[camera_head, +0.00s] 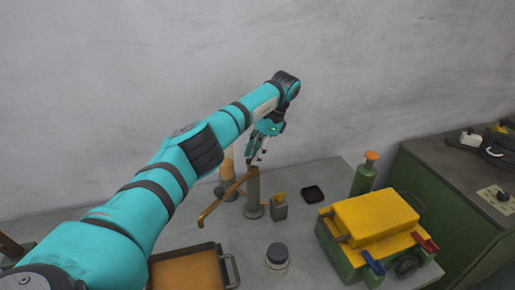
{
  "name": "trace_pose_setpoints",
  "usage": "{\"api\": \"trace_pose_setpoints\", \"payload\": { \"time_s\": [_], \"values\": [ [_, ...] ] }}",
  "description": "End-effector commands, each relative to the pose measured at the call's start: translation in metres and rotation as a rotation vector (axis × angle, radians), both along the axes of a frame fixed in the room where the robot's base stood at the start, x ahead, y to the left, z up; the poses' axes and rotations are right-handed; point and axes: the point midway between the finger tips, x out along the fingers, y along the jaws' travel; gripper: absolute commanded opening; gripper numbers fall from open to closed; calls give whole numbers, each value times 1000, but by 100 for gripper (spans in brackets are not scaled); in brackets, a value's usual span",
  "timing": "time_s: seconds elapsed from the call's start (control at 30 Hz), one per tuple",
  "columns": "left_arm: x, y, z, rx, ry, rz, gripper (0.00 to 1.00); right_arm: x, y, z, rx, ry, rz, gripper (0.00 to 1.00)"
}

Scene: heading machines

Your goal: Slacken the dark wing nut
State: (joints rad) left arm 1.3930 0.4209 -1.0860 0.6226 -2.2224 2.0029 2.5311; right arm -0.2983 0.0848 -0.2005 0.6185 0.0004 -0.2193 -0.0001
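My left gripper (257,158) points down from the end of my teal arm, just above a grey upright post (253,192) on the bench. Its fingertips look apart, with a small gap between them, close over the post's top. A small dark piece (253,169) at the top of the post may be the dark wing nut; it is too small and partly covered to be sure. A brown curved bar (215,205) reaches from the post to the lower left. My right gripper is not in view.
A small green-grey bottle (280,209) stands close right of the post, with a black dish (313,194) beyond. A lidded jar (277,257), an orange-filled tray (188,272), a yellow-topped green machine (372,222) and a green bottle (364,180) stand around. The wall is behind.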

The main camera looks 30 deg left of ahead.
Motion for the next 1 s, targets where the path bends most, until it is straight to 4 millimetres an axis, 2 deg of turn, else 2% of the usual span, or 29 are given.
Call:
{"api": "trace_pose_setpoints", "payload": {
  "time_s": [0.23,0.4,0.6,1.0],
  "values": [
    [14,-12,42,-1,-3,1,29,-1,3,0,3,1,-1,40],
    [18,-16,54,-2,0,1,29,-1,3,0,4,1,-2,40],
    [20,-17,61,-1,1,0,29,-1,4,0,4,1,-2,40],
    [20,-17,62,-1,1,-1,29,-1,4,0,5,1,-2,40]
  ]
}}
